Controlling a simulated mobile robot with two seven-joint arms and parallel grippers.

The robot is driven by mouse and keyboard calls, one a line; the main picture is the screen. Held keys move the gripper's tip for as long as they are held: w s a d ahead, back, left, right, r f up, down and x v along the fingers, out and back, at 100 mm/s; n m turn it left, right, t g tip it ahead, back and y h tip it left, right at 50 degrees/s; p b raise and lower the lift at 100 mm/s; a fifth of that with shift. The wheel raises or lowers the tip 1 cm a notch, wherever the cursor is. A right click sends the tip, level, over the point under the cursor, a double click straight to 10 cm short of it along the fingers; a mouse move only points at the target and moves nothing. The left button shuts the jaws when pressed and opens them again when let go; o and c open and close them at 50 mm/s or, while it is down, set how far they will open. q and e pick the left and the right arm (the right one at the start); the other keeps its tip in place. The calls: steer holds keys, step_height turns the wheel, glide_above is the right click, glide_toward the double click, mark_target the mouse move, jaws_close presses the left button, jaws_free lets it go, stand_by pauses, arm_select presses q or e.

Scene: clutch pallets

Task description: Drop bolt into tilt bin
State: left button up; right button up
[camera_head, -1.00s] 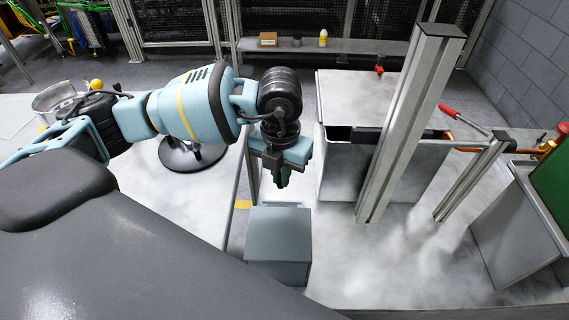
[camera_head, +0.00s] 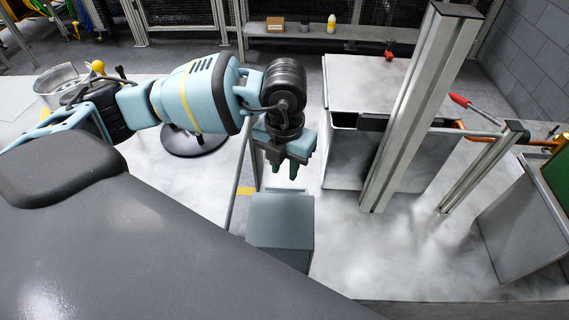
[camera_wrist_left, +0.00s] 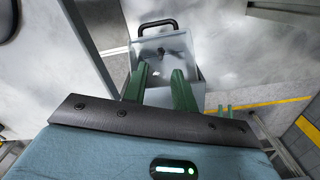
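My left gripper (camera_head: 284,172) points down above a grey box-shaped bin (camera_head: 280,222) in the head view. Its two green fingers stand apart with nothing seen held between them. The left wrist view shows the open gripper (camera_wrist_left: 160,72) in front of a grey bin with a black handle (camera_wrist_left: 157,25), with the fingertips overlapping its surface in the picture. A small pale speck and a dark mark show on the bin's inside; I cannot tell whether either is the bolt. No bolt can be made out for certain. My right gripper is out of view.
A large grey cabinet (camera_head: 345,160) stands right of the gripper, with an upright metal post (camera_head: 415,115) before it. A red-handled lever (camera_head: 460,100) is farther right. A round black base (camera_head: 195,143) stands on the pale surface at left.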

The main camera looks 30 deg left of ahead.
arm_select(q)
steer(key=shift+o, duration=0.3)
step_height(320, 180, up, 8)
stand_by(0.5)
steer(key=shift+f, duration=0.1)
stand_by(0.5)
